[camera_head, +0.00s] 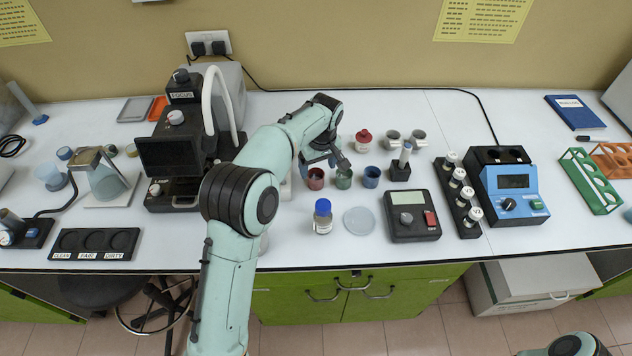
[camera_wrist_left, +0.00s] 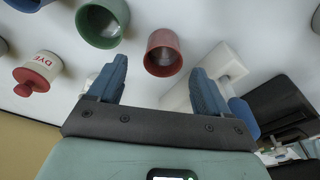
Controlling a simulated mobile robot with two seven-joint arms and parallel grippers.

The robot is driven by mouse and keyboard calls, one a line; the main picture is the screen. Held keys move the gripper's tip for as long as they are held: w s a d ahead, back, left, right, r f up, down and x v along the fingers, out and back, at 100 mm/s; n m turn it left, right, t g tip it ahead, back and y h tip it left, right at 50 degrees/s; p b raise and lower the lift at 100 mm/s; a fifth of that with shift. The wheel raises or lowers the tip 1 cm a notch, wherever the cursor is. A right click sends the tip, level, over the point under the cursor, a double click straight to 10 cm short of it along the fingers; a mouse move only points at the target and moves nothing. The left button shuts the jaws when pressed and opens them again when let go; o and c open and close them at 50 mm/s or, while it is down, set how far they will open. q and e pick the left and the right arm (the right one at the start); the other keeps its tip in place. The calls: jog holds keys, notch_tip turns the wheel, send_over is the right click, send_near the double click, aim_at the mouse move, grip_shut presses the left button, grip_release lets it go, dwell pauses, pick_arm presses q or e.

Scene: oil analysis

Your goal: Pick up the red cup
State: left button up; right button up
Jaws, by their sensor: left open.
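The red cup (camera_head: 315,181) stands upright on the white bench, at the left end of a row with a green cup (camera_head: 343,181) and a blue cup (camera_head: 371,177). My left gripper (camera_head: 325,163) is open just behind and above the red and green cups. In the left wrist view the red cup (camera_wrist_left: 163,58) appears between the two spread blue fingers, near their tips, and looks empty. The green cup (camera_wrist_left: 103,24) is to its left there. I see no contact between the fingers and the red cup. My right gripper is out of view.
A red-capped dye bottle (camera_head: 363,140) stands behind the cups.

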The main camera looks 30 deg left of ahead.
aim_at(316, 176)
pick_arm(q)
jog(key=f, duration=0.5)
jog(key=shift+a+f, duration=0.3)
jog(key=shift+a, duration=0.05)
jog(key=shift+c, duration=0.3)
jog(key=c, duration=1)
